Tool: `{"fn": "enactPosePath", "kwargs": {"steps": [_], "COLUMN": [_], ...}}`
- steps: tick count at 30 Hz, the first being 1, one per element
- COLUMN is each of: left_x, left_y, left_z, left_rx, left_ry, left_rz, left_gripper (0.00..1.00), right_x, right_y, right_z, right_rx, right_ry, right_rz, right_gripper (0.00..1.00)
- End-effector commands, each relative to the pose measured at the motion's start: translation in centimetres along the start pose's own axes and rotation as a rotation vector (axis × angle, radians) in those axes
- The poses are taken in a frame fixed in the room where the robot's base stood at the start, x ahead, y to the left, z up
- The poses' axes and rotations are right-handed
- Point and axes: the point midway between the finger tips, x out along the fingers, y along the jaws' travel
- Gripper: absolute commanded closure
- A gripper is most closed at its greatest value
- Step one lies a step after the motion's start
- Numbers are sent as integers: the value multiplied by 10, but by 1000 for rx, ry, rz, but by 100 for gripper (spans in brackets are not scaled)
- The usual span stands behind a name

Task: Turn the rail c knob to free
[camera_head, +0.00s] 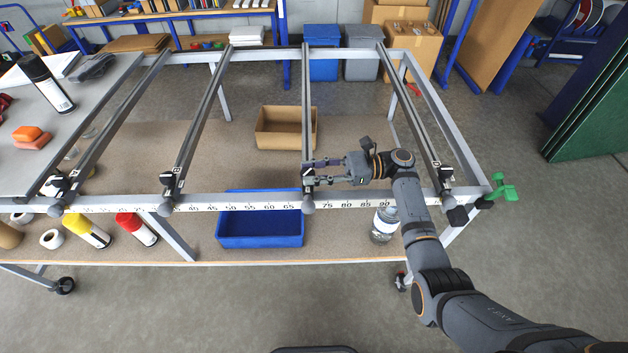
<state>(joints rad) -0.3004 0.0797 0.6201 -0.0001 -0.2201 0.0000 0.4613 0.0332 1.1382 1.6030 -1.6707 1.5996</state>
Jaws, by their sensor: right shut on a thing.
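Rail c (306,110) is the third long dark rail from the left, running from the front bar to the back of the frame. At its front end are a small dark block with a white label and a grey round end piece (308,207). My right gripper (312,171) reaches in from the right, with its fingers around the rail c knob (307,171) at this end. The fingers are shut on the knob and hide most of it, so its pointing direction cannot be read. My left gripper is not in view.
Similar rails stand to the left (205,115) and right (412,115). A numbered scale (250,206) runs along the front bar. Below are a blue bin (262,241), a cardboard box (262,143) and a bottle (383,225). A green clamp (502,190) sits at the right corner.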

Motion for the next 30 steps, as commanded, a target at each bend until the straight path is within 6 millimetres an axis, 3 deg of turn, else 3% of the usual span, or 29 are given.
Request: {"fn": "enactPosePath", "kwargs": {"steps": [3, 12, 30], "left_x": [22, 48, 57], "left_y": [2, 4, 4], "left_z": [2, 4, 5], "left_rx": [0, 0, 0], "left_ry": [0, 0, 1], "left_rz": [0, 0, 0], "left_gripper": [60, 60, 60], "right_x": [0, 1, 2], "right_y": [-3, -5, -5], "right_z": [-6, -4, -1], "right_rx": [-2, -1, 2], "right_ry": [0, -1, 1], "right_rz": [88, 251, 319], "right_gripper": [97, 98, 98]}}
